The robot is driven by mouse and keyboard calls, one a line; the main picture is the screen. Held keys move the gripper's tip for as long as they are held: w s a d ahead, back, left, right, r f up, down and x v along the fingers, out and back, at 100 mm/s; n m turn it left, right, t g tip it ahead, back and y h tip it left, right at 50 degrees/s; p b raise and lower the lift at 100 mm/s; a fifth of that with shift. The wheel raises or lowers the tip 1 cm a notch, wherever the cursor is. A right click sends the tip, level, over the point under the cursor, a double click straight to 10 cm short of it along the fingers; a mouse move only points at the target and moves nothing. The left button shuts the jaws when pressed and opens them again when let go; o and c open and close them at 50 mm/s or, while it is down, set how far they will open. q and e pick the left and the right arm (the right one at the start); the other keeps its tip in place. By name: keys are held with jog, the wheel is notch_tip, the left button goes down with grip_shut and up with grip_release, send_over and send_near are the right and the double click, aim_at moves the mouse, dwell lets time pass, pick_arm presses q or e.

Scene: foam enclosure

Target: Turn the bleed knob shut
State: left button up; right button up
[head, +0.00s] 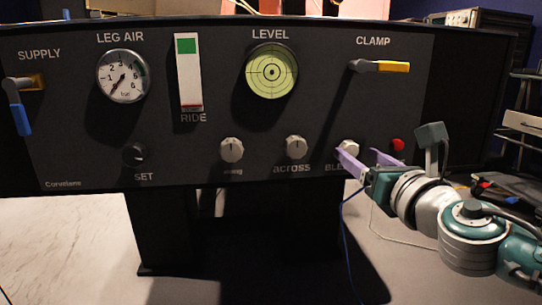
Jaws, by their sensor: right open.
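The bleed knob (350,147) is a small pale knob at the lower right of the black panel (222,103). Its label, beginning "BL", is partly hidden by my right gripper. My right gripper (356,156) has purple fingers and comes in from the right. Its fingers are apart, with the left one at the knob's lower edge and the other to the knob's right. I cannot tell whether a finger touches the knob. My left gripper is not in view.
A red button (398,145) sits just right of the bleed knob. The across knob (296,147) and another pale knob (231,150) are to its left. The yellow clamp lever (393,67) is above. A blue cable (347,235) hangs below my gripper.

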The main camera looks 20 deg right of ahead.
aim_at(351, 147)
jog(key=shift+w+d, duration=0.15)
jog(key=shift+w, duration=1)
grip_shut()
